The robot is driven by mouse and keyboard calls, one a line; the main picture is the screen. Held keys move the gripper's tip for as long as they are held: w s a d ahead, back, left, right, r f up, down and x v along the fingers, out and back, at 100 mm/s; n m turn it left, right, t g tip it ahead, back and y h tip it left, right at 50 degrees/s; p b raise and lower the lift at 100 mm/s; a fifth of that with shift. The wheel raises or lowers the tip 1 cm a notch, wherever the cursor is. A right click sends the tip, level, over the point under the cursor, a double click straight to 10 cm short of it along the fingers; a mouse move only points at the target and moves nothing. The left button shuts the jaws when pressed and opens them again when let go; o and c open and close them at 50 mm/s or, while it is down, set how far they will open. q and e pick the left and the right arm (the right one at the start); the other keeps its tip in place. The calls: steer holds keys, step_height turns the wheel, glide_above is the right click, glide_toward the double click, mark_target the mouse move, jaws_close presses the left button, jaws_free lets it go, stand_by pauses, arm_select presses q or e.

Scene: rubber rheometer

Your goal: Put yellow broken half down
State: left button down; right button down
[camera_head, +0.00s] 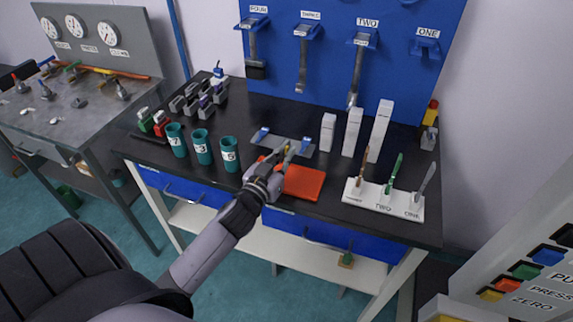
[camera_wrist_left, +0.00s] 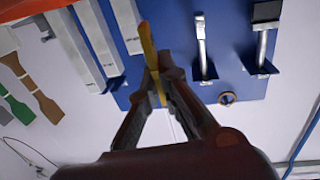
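My left gripper (camera_head: 279,166) is above the black table, near the left edge of the orange mat (camera_head: 305,184). In the left wrist view the gripper (camera_wrist_left: 155,82) is shut on a narrow yellow half (camera_wrist_left: 148,42), which sticks out past the fingertips. The yellow half also shows as a small upright strip in the head view (camera_head: 287,150). It looks held clear of the table, but the exact gap cannot be told. My right gripper is not in view.
Behind the gripper lies a grey fixture with blue ends (camera_head: 263,136). Teal cups (camera_head: 202,147) stand to the left. White blocks (camera_head: 352,132) and a white rack (camera_head: 384,200) with brown, green and grey specimens are to the right. The mat's right part is clear.

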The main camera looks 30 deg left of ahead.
arm_select(q)
step_height(320, 180, down, 3)
steer(key=shift+f, duration=0.45)
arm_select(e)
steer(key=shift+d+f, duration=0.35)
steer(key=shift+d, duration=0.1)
arm_select(q)
steer(key=shift+b, duration=0.3)
steer(key=c, duration=2.3)
jaws_free()
steer(key=shift+f, duration=0.15)
steer(key=o, duration=0.5)
